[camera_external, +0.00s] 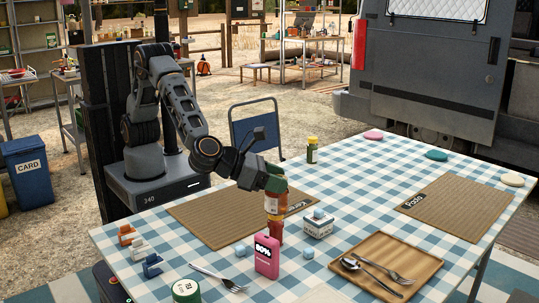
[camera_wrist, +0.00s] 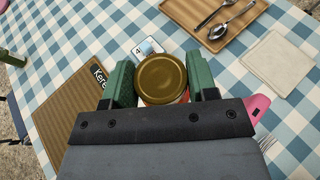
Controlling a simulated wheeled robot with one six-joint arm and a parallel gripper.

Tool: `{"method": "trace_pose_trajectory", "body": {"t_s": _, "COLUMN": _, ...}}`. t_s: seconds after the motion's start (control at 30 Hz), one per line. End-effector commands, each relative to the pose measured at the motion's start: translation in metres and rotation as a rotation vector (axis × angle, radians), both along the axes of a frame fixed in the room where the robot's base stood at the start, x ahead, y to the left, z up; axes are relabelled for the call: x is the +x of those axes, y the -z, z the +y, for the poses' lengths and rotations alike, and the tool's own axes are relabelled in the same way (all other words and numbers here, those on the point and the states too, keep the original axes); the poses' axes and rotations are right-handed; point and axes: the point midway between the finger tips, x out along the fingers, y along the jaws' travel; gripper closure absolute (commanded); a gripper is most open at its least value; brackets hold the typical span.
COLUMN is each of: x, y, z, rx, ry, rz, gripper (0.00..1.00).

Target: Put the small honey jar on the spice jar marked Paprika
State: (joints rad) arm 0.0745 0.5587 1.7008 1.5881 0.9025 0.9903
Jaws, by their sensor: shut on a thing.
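My gripper (camera_external: 274,188) is shut on a small jar, taken as the small honey jar (camera_external: 271,205), which has a pale label. In the wrist view its round gold lid (camera_wrist: 161,77) sits between my green fingers (camera_wrist: 162,84). A narrower red jar (camera_external: 275,229) shows directly below it, upright on the checked table; its marking cannot be read, so I cannot tell that it is Paprika. Whether the two jars touch is unclear. In the wrist view the held jar hides most of what is below it.
A wooden tray (camera_external: 364,282) with cutlery lies front right. A green jar with a yellow lid (camera_external: 312,150) stands at the back. A woven mat (camera_external: 196,219) lies left.

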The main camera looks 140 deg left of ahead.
Motion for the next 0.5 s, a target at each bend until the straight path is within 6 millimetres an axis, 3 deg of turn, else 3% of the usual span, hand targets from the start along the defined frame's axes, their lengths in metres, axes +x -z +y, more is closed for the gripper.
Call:
{"method": "trace_pose_trajectory", "body": {"t_s": 0.27, "x": 0.0001, "y": 0.0008, "z": -0.0001, "rx": 0.000, "ry": 0.000, "rz": -0.001, "gripper": 1.00}}
{"method": "trace_pose_trajectory", "body": {"t_s": 0.3, "x": -0.0002, "y": 0.0007, "z": -0.0001, "rx": -0.001, "ry": 0.000, "rz": 0.000, "gripper": 0.43}}
{"method": "trace_pose_trajectory", "body": {"t_s": 0.5, "x": -0.0002, "y": 0.0006, "z": -0.0001, "rx": -0.001, "ry": 0.000, "rz": 0.001, "gripper": 0.24}}
